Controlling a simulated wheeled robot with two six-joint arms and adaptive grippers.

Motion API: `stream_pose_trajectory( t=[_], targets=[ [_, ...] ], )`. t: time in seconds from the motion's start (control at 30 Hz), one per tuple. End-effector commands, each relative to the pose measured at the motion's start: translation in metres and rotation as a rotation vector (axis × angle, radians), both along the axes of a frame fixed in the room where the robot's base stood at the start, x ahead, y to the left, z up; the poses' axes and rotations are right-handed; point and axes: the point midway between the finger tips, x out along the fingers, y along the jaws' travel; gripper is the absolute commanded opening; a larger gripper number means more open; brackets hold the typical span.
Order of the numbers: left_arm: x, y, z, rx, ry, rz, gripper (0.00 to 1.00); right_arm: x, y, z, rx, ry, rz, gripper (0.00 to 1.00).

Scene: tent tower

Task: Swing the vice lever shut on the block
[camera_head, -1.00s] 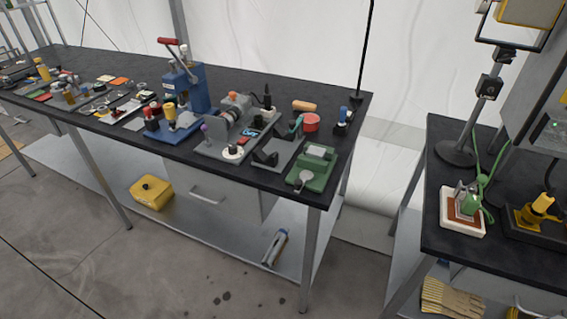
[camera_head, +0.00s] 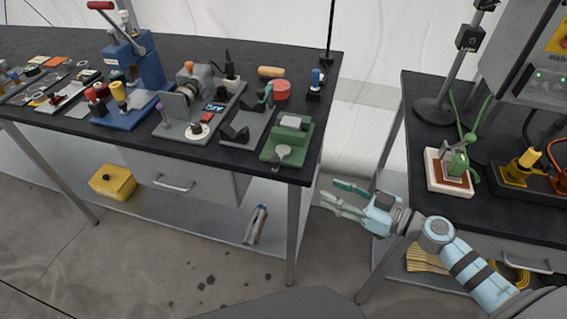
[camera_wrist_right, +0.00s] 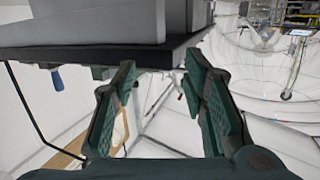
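A small green vice-like fixture (camera_head: 287,141) stands at the front right corner of the long black bench (camera_head: 225,155). It carries a pale flat block (camera_head: 291,122) and a round grey part (camera_head: 283,152) at its front. Beside it is a grey plate with dark angled blocks (camera_head: 240,131) and a teal lever-like part (camera_head: 266,95). I cannot tell for sure which part is the vice lever. My right gripper (camera_head: 336,196) is open and empty, in the gap right of the bench, apart from the fixture; its spread fingers show in the right wrist view (camera_wrist_right: 160,78). My left gripper is not in view.
A second bench (camera_head: 480,200) on the right bears a white tray (camera_head: 432,176) and a stand (camera_head: 437,108). Bare floor lies between the benches.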

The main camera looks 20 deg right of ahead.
Motion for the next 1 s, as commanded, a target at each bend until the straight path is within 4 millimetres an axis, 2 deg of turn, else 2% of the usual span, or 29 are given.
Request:
stream_pose_trajectory(
  t=[0.03,0.1,0.2,0.37,0.5,0.7,1.0],
  targets=[
    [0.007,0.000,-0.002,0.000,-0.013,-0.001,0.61,-0.003,0.012,0.025,0.022,-0.059,0.052,0.40],
    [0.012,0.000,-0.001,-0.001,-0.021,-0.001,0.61,-0.007,0.025,0.050,0.050,-0.115,0.098,0.40],
    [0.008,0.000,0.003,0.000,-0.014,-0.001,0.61,-0.002,0.034,0.061,0.064,-0.141,0.113,0.40],
    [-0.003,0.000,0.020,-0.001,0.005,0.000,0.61,0.025,0.058,0.066,0.069,-0.140,0.106,0.40],
    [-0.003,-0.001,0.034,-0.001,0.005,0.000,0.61,0.056,0.088,0.065,0.070,-0.134,0.107,0.40],
    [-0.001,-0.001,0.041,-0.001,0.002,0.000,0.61,0.087,0.116,0.059,0.065,-0.130,0.108,0.40],
    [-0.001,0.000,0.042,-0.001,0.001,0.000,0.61,0.097,0.126,0.056,0.061,-0.130,0.108,0.40]
  ],
)
